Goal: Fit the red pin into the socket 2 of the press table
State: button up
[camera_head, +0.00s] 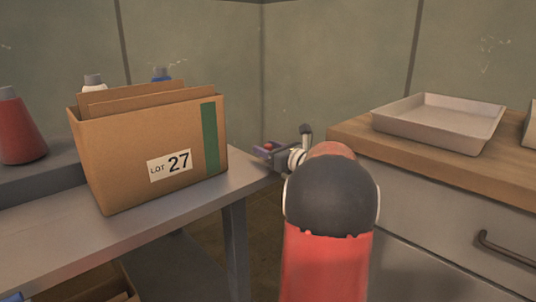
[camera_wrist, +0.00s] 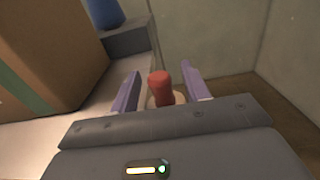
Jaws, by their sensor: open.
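My gripper (camera_head: 268,150) is over the right end of the grey metal table, its purple fingers apart. In the wrist view the red pin (camera_wrist: 160,86) stands between the open fingers of my gripper (camera_wrist: 160,85), with a gap on each side. A tan round part shows around its lower end; I cannot tell whether this belongs to the pin or to what it stands in. In the head view only a small red spot of the pin (camera_head: 269,146) shows at the fingers. I cannot make out socket 2 or a press table.
A cardboard box (camera_head: 150,150) marked LOT 27 stands on the grey table (camera_head: 60,240), left of my gripper. Bottles, one red (camera_head: 20,130), stand behind and beside it. At right, a wood-topped cabinet (camera_head: 360,135) carries a pale tray (camera_head: 440,125).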

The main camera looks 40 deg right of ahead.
grip_shut()
dwell(0.3)
jog(key=shift+r, duration=0.1)
notch_tip(320, 180, up, 20)
jog(key=p, duration=0.4)
